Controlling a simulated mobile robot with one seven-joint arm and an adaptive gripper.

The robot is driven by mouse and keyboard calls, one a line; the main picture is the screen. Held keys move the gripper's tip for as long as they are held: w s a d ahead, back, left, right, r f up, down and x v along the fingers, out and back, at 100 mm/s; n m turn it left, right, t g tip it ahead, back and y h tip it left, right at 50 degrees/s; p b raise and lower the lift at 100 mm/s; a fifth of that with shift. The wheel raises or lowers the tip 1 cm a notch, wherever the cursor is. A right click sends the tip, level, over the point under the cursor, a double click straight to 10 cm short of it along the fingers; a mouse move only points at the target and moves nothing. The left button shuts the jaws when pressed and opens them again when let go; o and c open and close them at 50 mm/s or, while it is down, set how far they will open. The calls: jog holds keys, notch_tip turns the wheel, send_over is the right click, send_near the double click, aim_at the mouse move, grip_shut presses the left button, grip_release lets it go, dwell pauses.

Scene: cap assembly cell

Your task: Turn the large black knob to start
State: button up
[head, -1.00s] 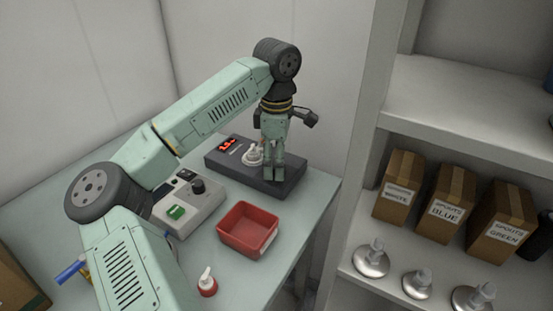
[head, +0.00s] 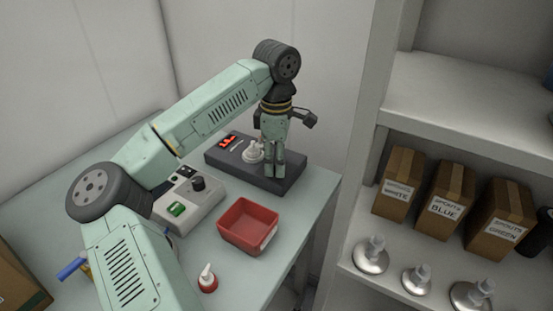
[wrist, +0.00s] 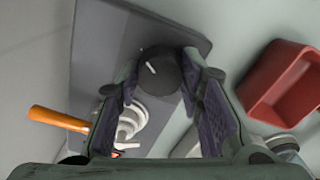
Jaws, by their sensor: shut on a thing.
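The large black knob (wrist: 158,72) has a short white mark on its top. It sits on the dark grey box (head: 222,164), at its right part. My gripper (head: 273,174) points down over this part of the box and hides the knob in the head view. In the wrist view the two padded fingers of my gripper (wrist: 178,85) stand on either side of the knob and are shut on it. The white mark points up and to the left in that view.
A white ringed spout piece (head: 253,152) stands on the box close beside my gripper. A grey device (head: 190,215) with a smaller black knob (head: 198,184) and a red bin (head: 247,224) are nearer. A red-and-white bottle (head: 207,279) stands at the front.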

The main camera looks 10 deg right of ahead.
jog(key=shift+c, duration=1)
